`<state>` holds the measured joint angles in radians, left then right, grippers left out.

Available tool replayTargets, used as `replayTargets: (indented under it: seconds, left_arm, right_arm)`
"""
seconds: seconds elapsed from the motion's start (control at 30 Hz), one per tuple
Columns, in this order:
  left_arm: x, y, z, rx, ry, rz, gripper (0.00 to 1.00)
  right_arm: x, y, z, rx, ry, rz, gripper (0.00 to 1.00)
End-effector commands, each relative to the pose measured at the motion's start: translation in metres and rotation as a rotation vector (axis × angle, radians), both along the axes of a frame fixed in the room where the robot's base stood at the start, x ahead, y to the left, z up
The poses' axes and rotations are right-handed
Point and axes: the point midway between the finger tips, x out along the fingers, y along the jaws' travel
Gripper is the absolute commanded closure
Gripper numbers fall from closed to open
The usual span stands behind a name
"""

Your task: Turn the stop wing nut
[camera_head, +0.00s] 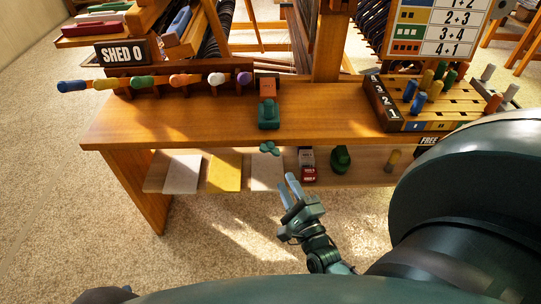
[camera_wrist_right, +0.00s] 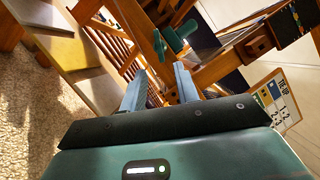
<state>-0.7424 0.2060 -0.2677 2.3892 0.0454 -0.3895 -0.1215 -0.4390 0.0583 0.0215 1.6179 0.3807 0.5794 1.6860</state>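The stop wing nut (camera_head: 269,148) is small, green and lobed. It sits at the front edge of the wooden bench, below a green block (camera_head: 268,115). My right gripper (camera_head: 291,184) is below and slightly right of the wing nut, apart from it, with its fingers pointing up toward the bench. In the right wrist view, a green lobed part that looks like the wing nut (camera_wrist_right: 180,36) lies beyond the fingertips. The two fingers of the gripper (camera_wrist_right: 159,68) are spread with nothing between them. My left gripper is not in view.
Colored pegs (camera_head: 143,82) line the bench's left side under a SHED 0 sign (camera_head: 121,53). A peg board (camera_head: 455,98) stands at right. The lower shelf (camera_head: 155,182) holds cards, a red-and-white item (camera_head: 308,165) and a green item (camera_head: 341,158). Carpet in front is clear.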

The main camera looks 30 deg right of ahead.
Motion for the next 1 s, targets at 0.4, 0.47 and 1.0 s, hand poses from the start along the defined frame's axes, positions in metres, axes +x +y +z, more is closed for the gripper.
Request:
replayTargets:
  seconds: [0.4,0.47,1.0]
  left_arm:
    - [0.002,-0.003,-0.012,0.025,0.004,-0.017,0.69]
    - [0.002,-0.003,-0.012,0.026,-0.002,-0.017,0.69]
    - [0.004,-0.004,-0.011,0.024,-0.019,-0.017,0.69]
  right_arm:
    - [0.082,-0.015,0.013,-0.001,-0.001,0.000,0.69]
    - [0.089,-0.017,0.014,-0.002,-0.001,0.000,0.69]
    - [0.103,-0.019,0.017,-0.002,0.002,0.001,0.74]
